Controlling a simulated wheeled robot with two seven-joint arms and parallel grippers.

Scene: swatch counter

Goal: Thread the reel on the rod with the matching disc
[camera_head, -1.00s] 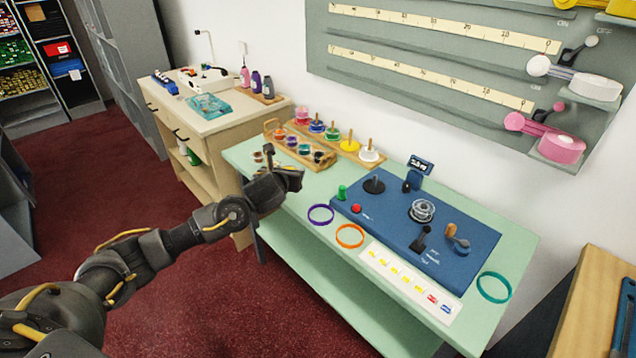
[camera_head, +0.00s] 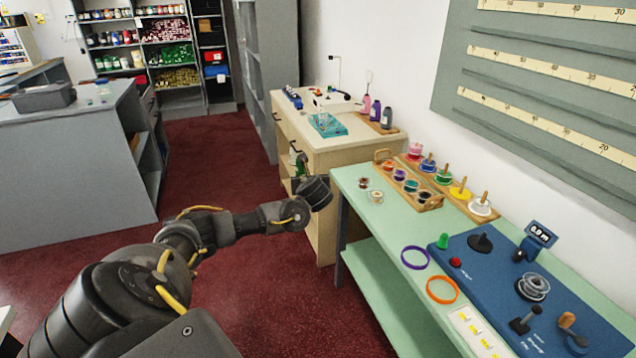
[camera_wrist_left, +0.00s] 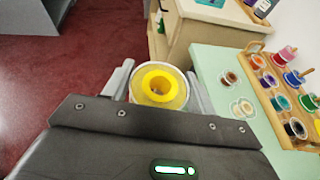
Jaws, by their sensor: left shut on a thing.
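My left gripper (camera_wrist_left: 160,92) is shut on a reel with a yellow core and clear rims (camera_wrist_left: 160,84). In the head view my left wrist (camera_head: 312,192) is just left of the green counter's near left corner, and the reel cannot be made out there. A wooden rack at the counter's back holds upright rods on coloured discs: pink (camera_head: 415,152), blue (camera_head: 428,165), green (camera_head: 443,178), yellow (camera_head: 460,192) and white (camera_head: 481,207). In the wrist view the rack is at the right, apart from the held reel. My right gripper is out of view.
A wooden tray (camera_head: 432,205) of reels stands before the rods. Two loose reels, one brown (camera_head: 363,183) and one pale (camera_head: 377,196), lie left of it. A blue winding board (camera_head: 480,265) and purple (camera_head: 414,257) and orange rings (camera_head: 442,290) occupy the counter's right side. A wooden cabinet (camera_head: 345,150) stands behind.

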